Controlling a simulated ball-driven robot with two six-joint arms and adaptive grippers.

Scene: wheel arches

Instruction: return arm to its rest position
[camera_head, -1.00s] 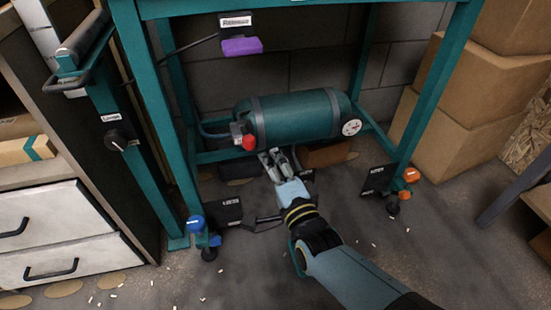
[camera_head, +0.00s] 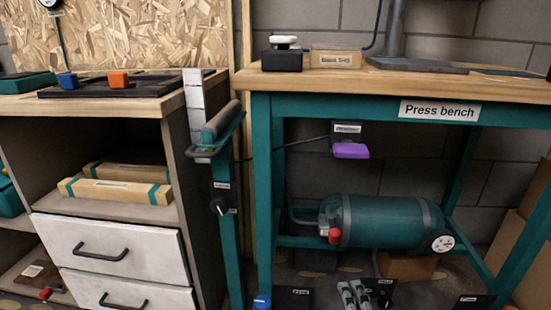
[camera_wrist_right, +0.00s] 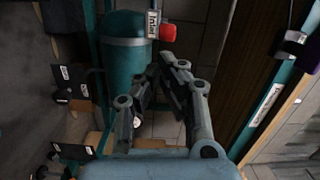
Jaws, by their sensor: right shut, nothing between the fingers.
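My right gripper (camera_head: 354,292) shows at the bottom edge of the head view, in front of and below the teal tank (camera_head: 385,220). Its grey fingers are shut with nothing between them. The rest of the right arm is out of the head view. In the right wrist view the gripper (camera_wrist_right: 178,75) reaches up from the bottom, with the tank (camera_wrist_right: 125,55) behind it to the left. My left gripper is not in view.
The press bench (camera_head: 350,85) stands over the tank, its teal legs on both sides. A purple block (camera_head: 350,150) hangs under its top. A red knob (camera_head: 334,237) sits at the tank's left end. A drawer cabinet (camera_head: 110,250) stands at left.

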